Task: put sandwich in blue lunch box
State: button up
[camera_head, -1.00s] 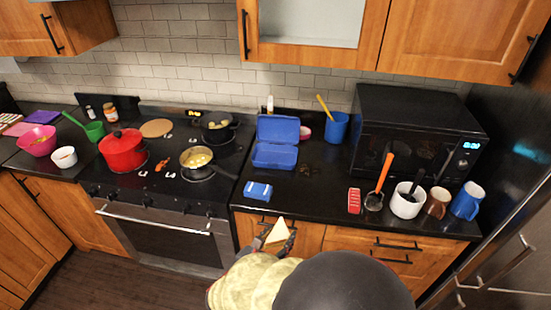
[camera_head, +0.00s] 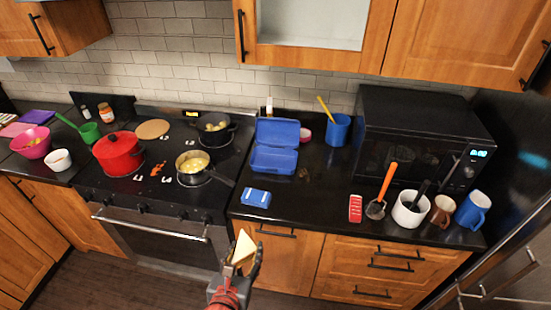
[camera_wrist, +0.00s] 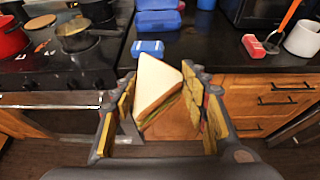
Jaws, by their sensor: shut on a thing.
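The sandwich (camera_head: 244,247) is a pale triangular half with a green and brown filling edge, seen closely in the wrist view (camera_wrist: 158,84). My gripper (camera_head: 246,262) is shut on it and holds it in front of the counter's front edge, below the counter top in the head view. In the wrist view the fingers (camera_wrist: 165,108) stand on both sides of it. The blue lunch box (camera_head: 273,160) stands open on the counter, its lid raised at the back. It lies beyond the sandwich, and its lower part shows at the top of the wrist view (camera_wrist: 157,20).
A small blue-and-white box (camera_head: 256,197) lies on the counter between my gripper and the lunch box. A pan (camera_head: 194,167) with its handle pointing right is on the stove at left. A blue cup (camera_head: 338,130) and microwave (camera_head: 422,135) stand right of the lunch box.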

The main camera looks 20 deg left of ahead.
aim_at(274, 164)
jog(key=i+j, duration=0.15)
jog(key=i, duration=0.5)
jog(key=i+j, duration=0.1)
jog(key=i, duration=0.5)
